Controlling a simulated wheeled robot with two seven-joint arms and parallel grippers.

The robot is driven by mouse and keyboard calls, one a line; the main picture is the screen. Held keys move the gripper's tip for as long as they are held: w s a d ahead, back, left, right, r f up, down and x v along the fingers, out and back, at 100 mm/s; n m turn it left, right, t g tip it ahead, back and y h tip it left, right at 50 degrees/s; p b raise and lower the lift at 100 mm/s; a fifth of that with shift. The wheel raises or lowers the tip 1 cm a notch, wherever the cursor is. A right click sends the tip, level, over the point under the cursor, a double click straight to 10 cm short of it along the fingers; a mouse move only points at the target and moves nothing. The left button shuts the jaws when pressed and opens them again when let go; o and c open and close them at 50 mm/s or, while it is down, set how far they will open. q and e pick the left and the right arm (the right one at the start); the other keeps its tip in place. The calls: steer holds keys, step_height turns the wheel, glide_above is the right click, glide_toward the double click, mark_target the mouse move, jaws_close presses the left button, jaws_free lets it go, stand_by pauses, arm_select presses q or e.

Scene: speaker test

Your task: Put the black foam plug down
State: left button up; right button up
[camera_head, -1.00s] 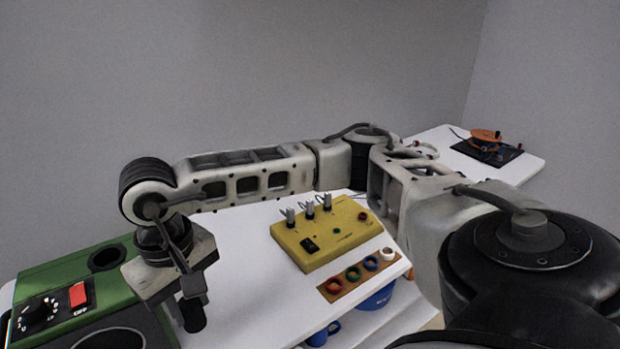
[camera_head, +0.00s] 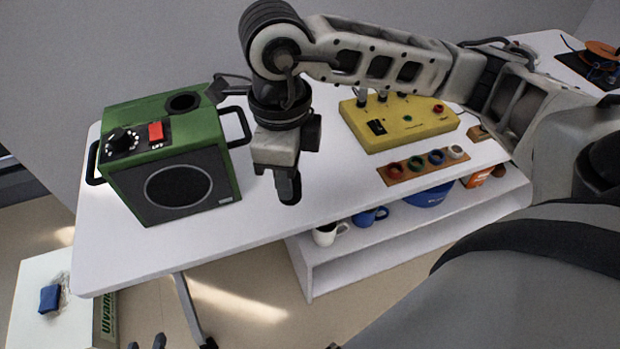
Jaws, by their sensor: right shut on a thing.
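My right gripper (camera_head: 287,172) hangs pointing down, its arm reaching in from the right. It is shut on the black foam plug (camera_head: 290,191), whose dark, rounded lower end shows beneath the jaws. The plug is upright over the white table (camera_head: 232,231), near its front edge; I cannot tell its exact height. The green speaker box (camera_head: 140,177) stands left of the gripper, apart from the plug. Its top has a round dark opening (camera_head: 183,103). Two dark fingertips of my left gripper (camera_head: 147,343) show apart at the bottom edge, with nothing seen between them.
A yellow switch box (camera_head: 411,131) and a wooden strip with coloured rings (camera_head: 407,169) stand to the right. A lower shelf (camera_head: 340,263) holds mugs and a blue bowl. A blue item (camera_head: 49,298) lies at lower left. The table in front of the speaker is clear.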

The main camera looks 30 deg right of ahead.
steer(key=m, duration=0.3)
steer(key=s+m, duration=0.1)
steer(key=m, duration=0.1)
steer(key=shift+a+m, duration=0.1)
steer(key=shift+m, duration=0.3)
steer(key=m, duration=0.3)
steer(key=shift+s, duration=0.25)
steer(key=m, duration=0.4)
steer(key=shift+s+m+b, duration=0.3)
steer(key=shift+s+m, duration=0.05)
steer(key=shift+m, duration=0.05)
steer(key=m, duration=0.4)
steer(key=shift+s+r, duration=0.1)
steer(key=shift+s, duration=0.15)
steer(key=shift+w+d+f, duration=0.2)
steer(key=shift+m, duration=0.3)
steer(key=w+d+f, duration=0.3)
steer(key=w+d+f+b, duration=0.1)
steer(key=w+d+f, duration=0.4)
steer(key=w+f, duration=0.1)
steer(key=w, duration=0.1)
steer(key=shift+d+f+b, duration=0.25)
steer(key=shift+d+b, duration=0.05)
steer(key=shift+d, duration=0.1)
steer(key=shift+f, duration=1.6)
